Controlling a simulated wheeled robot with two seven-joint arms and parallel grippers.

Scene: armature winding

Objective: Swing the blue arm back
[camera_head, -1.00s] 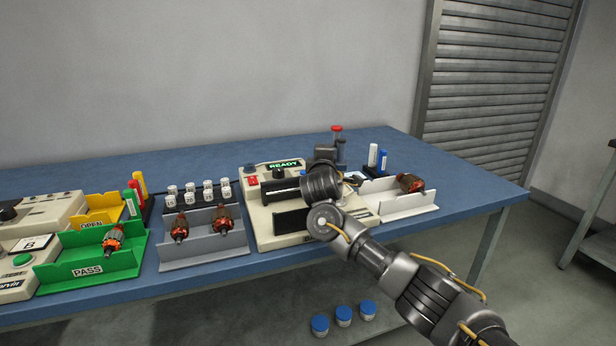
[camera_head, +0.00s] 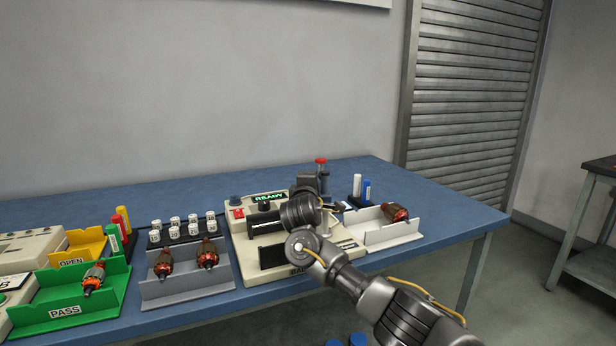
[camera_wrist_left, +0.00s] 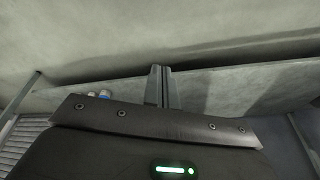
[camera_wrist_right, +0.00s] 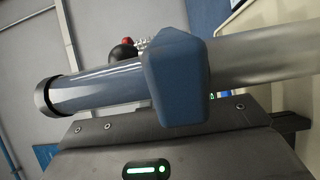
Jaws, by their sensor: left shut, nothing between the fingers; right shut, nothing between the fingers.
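In the right wrist view the blue arm fills the upper middle: a blue block (camera_wrist_right: 178,78) on a pale metal rod (camera_wrist_right: 265,55), with a blue-grey cylinder with a dark end ring (camera_wrist_right: 95,88) to its left. The block hides my right fingertips, so I cannot tell if they touch it. In the head view my right gripper (camera_head: 308,182) is over the right side of the cream READY machine (camera_head: 345,246) and hides the arm there. My left gripper (camera_wrist_left: 160,84) is shut and empty in its own wrist view, low and away from the machine's top.
A grey tray (camera_head: 398,236) with an armature is right of the machine, with white and blue markers (camera_head: 361,188) behind it. A two-slot grey tray (camera_head: 188,290) and green PASS tray (camera_head: 75,312) are to the left.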

